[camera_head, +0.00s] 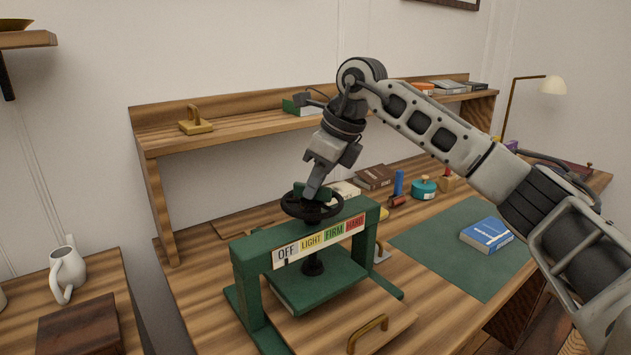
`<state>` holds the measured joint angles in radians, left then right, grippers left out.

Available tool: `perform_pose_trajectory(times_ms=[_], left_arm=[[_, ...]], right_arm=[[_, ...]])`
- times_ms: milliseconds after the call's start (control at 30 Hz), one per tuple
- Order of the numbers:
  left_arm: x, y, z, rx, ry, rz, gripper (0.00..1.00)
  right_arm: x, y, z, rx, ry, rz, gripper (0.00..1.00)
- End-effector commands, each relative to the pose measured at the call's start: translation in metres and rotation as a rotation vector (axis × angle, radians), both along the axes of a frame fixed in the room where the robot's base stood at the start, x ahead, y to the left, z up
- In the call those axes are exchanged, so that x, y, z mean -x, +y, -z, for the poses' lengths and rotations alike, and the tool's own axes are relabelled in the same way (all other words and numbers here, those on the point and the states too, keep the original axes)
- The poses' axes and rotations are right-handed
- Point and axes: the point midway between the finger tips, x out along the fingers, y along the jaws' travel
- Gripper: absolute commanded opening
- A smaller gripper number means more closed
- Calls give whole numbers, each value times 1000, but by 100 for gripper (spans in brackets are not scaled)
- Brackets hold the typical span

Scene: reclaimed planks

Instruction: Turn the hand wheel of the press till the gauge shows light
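The green press (250,275) stands on the wooden desk, with a black hand wheel (299,210) on top. Its gauge strip (318,241) reads OFF, LIGHT, FIRM, HARD from left to right. A small dark pointer (287,262) shows at the OFF part. The green press plate (318,287) is below the strip, under the black screw. My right gripper (313,192) points down at the hand wheel, its fingertips at the wheel's middle or far rim. The fingers overlap in this view, so I cannot tell whether they grip it. My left gripper is out of view.
A blue book (486,235) lies on a green mat (440,250) to the right. A teal pot (423,188), a blue cylinder (399,183) and a brown book (374,177) stand behind the press. A raised shelf (240,125) runs along the back. A white jug (68,271) is at left.

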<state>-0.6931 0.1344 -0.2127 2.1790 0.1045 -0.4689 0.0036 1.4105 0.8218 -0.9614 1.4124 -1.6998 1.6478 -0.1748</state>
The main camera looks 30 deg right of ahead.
Motion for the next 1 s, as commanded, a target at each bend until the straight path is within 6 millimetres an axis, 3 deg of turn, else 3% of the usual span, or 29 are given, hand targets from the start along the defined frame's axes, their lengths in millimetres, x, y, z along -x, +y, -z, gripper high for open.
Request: perform_pose_trajectory(times_ms=[467,1000], left_arm=[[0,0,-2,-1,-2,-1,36],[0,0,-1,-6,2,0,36]], right_arm=[[0,1,-1,0,-1,69,0],[1,3,-2,0,-5,469,0]])
